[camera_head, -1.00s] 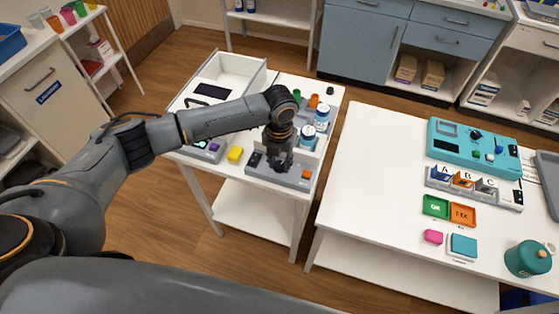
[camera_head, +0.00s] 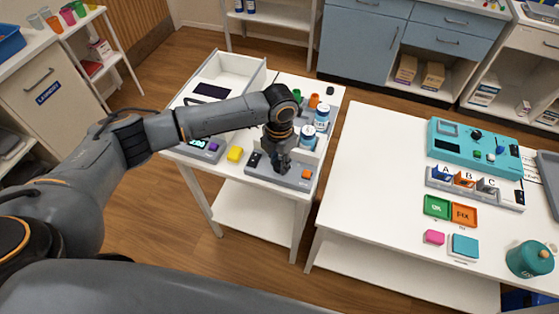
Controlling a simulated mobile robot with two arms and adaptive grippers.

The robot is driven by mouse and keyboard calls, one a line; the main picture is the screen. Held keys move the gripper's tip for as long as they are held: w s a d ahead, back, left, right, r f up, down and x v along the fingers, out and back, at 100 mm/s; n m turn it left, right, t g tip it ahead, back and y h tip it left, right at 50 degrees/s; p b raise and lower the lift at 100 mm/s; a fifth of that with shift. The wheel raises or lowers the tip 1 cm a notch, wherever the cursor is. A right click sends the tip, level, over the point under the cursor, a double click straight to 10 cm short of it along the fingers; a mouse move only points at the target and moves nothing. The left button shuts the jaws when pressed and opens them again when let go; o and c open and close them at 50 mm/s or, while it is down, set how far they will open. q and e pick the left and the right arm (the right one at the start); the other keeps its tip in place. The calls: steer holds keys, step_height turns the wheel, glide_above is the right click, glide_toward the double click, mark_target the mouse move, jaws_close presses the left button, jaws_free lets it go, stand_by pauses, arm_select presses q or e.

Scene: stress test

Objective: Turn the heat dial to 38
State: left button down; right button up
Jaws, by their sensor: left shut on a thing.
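A grey device (camera_head: 262,170) lies at the front of the white cart, with a small dark display (camera_head: 254,160) on its left and an orange button (camera_head: 306,174) on its right. My left gripper (camera_head: 283,168) points down onto the middle of this device. It is shut on the heat dial, which the fingers and wrist hide. No number can be read on the device's display. My right gripper is not in view.
A white table (camera_head: 365,180) with a teal device (camera_head: 470,146) is at right, across a gap.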

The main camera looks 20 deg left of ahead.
mark_target(279, 165)
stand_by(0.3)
arm_select(q)
steer(key=c, duration=1.3)
jaws_free()
step_height(279, 165, up, 12)
steer(key=shift+r, duration=0.1)
